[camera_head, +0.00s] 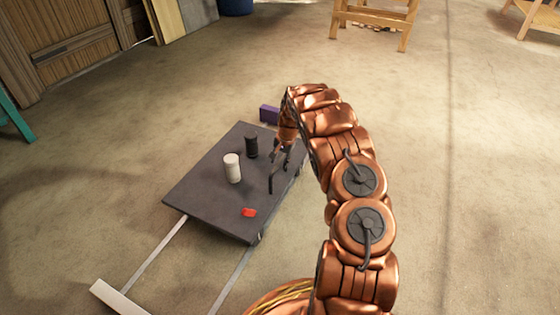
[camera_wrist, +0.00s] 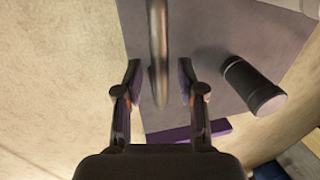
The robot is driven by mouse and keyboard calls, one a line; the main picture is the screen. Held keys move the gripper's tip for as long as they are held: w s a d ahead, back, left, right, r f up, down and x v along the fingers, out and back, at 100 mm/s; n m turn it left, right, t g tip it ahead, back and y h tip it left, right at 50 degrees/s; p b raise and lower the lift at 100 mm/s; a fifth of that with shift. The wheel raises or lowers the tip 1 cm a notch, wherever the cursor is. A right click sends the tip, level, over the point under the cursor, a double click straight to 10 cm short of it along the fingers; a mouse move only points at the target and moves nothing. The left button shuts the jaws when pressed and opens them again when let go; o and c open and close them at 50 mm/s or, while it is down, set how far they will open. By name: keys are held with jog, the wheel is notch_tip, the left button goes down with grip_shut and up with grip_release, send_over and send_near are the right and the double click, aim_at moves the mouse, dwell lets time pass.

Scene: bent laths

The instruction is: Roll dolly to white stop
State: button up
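The dolly (camera_head: 205,190) is a flat dark grey platform on small wheels, standing over two pale floor strips. The white stop (camera_head: 117,299) is a bar at the near left end of the strips, apart from the dolly. My gripper (camera_head: 281,168) is over the dolly's right side. In the wrist view my gripper (camera_wrist: 159,72) is open, with a finger on each side of a grey bar (camera_wrist: 158,40) and gaps visible. The bar seems to be the dolly's handle; my gripper and arm partly hide it in the head view. The dolly also shows in the wrist view (camera_wrist: 200,30).
A white cylinder (camera_head: 232,168), a black cylinder (camera_head: 251,147) and a small red piece (camera_head: 249,212) are on the dolly. A purple block (camera_head: 269,114) is at its far end. A wooden trestle (camera_head: 375,17) stands farther back. Floor around is open.

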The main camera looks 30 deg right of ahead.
grip_shut()
jog(key=shift+s+a, duration=0.1)
dwell(0.5)
